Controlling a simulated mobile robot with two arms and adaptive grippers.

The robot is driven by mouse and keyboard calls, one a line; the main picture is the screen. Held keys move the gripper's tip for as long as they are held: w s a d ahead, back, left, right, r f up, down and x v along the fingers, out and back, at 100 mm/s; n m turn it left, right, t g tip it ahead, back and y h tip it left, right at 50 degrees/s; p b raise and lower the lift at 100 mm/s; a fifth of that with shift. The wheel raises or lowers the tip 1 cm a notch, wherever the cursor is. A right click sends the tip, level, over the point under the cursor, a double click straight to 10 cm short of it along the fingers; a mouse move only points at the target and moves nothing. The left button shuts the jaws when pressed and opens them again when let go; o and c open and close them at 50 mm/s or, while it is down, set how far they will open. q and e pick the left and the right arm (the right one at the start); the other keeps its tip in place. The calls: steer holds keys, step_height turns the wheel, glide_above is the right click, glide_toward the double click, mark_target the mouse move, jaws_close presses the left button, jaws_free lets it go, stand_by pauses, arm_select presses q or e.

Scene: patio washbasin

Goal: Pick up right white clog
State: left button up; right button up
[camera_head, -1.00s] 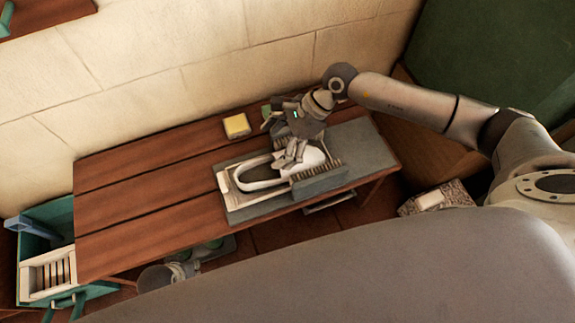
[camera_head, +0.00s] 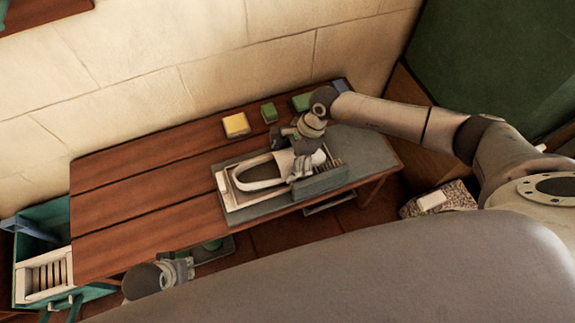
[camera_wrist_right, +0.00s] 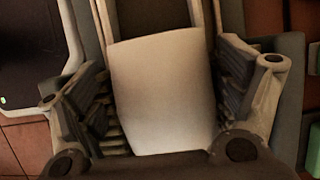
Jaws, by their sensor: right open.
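A white clog (camera_head: 284,161) lies in a shallow pale tray (camera_head: 224,182) on the wooden table, its dark opening toward the left. My right gripper (camera_head: 304,165) is over the clog's right end, pointing down. In the right wrist view the clog's smooth white top (camera_wrist_right: 162,92) sits between the two spread fingers of my right gripper (camera_wrist_right: 167,80); whether they touch its sides is hard to tell. What looks like my left gripper (camera_head: 180,270) hangs low by the table's front edge, partly hidden; its jaws are unclear.
A yellow sponge (camera_head: 236,125) and a green block (camera_head: 269,112) sit near the wall, with another green item (camera_head: 301,102) farther right. A grey raised brush-like piece (camera_head: 320,184) borders the clog on the right. The table's left half (camera_head: 140,205) is bare. A teal crate (camera_head: 35,215) stands at the left.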

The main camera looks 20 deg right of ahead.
steer(key=shift+a+f, duration=0.2)
steer(key=shift+f, duration=0.25)
steer(key=shift+r, duration=0.15)
steer(key=c, duration=0.9)
